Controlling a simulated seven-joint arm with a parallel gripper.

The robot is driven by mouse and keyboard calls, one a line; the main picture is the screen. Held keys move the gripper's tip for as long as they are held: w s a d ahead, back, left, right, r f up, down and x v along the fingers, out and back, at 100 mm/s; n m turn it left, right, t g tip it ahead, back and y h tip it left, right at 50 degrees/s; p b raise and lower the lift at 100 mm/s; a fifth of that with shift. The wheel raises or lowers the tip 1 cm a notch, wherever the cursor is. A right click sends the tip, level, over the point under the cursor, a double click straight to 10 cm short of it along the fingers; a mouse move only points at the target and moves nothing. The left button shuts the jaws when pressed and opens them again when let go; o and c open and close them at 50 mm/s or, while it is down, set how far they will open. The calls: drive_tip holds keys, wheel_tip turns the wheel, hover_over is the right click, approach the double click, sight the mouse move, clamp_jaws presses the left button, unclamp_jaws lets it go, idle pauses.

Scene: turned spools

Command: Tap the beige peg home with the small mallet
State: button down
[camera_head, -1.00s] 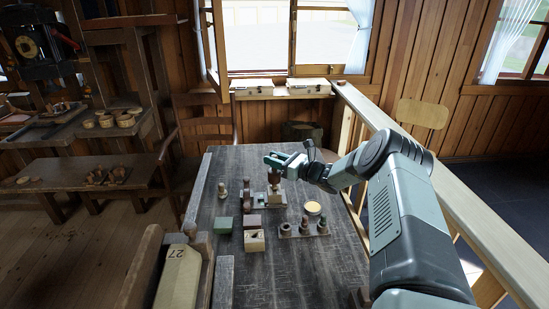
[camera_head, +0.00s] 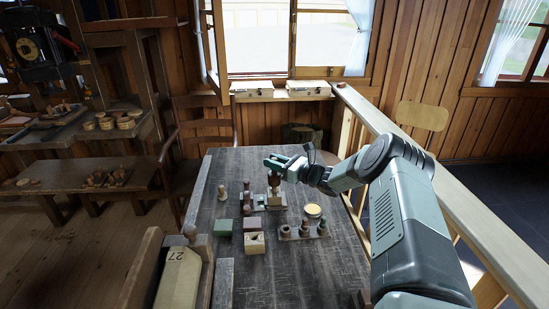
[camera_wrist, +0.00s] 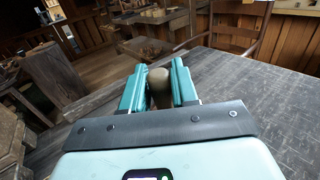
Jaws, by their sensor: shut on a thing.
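My gripper (camera_head: 274,161) is above the far middle of the dark workbench. In the wrist view its teal fingers (camera_wrist: 159,88) are closed around a rounded brown end (camera_wrist: 158,80), which looks like part of the small mallet. In the head view a dark brown turned piece (camera_head: 274,181) hangs or stands directly below the fingers, over a small pale block with a grey base (camera_head: 273,201). I cannot tell whether it touches what is under it. No other beige peg can be made out under the fingers.
A brown turned piece (camera_head: 247,190) stands close left of the pale block. Nearer are a green block (camera_head: 224,226), a holed pale block (camera_head: 254,243), a yellow-topped round (camera_head: 313,210) and a rack of turned pieces (camera_head: 304,233).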

drive_tip(key=shift+f, duration=0.2)
drive_tip(key=shift+r, duration=1.15)
drive_tip(key=shift+f, duration=1.45)
drive_tip(key=shift+r, duration=3.05)
